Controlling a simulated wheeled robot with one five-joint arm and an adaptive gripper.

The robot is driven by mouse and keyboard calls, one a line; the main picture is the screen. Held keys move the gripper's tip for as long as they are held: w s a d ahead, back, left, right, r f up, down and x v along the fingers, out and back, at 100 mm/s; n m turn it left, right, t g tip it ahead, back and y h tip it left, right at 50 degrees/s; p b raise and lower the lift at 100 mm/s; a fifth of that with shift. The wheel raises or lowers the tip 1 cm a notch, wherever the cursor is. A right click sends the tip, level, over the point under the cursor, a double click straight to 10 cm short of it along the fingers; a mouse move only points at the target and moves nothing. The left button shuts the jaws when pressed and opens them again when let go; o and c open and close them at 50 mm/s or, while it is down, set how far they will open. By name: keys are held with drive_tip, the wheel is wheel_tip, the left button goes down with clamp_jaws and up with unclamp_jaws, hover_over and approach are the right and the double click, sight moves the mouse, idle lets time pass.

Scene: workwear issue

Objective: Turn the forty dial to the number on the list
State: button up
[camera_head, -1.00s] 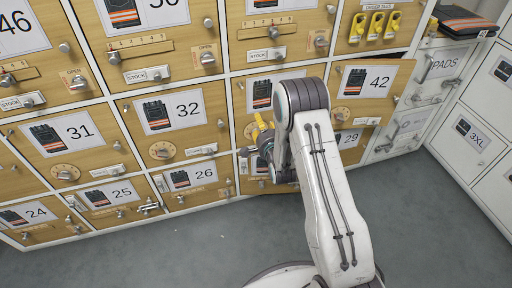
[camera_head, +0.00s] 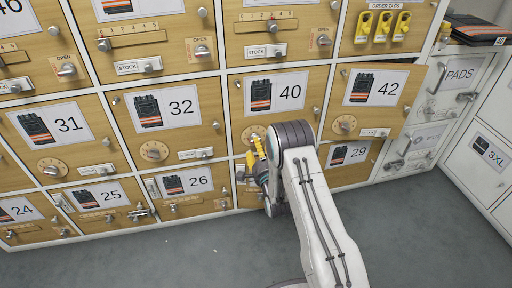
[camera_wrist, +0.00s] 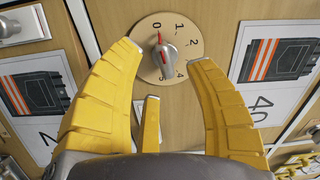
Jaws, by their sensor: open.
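The forty door carries a card "40" (camera_head: 274,95), which also shows sideways at the right of the wrist view (camera_wrist: 265,103). Its round tan dial (camera_wrist: 184,27) has numbers around the rim and a grey knob (camera_wrist: 168,62) in the middle. The knob's red mark points at or near 0. In the head view the dial (camera_head: 251,131) is partly hidden by my gripper (camera_head: 257,158). My yellow-fingered gripper (camera_wrist: 168,70) is open, with fingers reaching to either side of the dial and nothing between them. Whether they touch the door is unclear. No list is seen.
Door 32 (camera_head: 207,140) with its own dial (camera_head: 154,151) is to the left. Door 42 (camera_head: 408,105) to the right stands slightly ajar. Door 29 (camera_head: 370,172) is below it. Order tags (camera_head: 383,28) hang above. Grey floor (camera_head: 180,262) in front is clear.

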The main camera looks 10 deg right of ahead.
drive_tip(key=shift+w+b, duration=0.85)
drive_tip(key=shift+w, duration=1)
clamp_jaws()
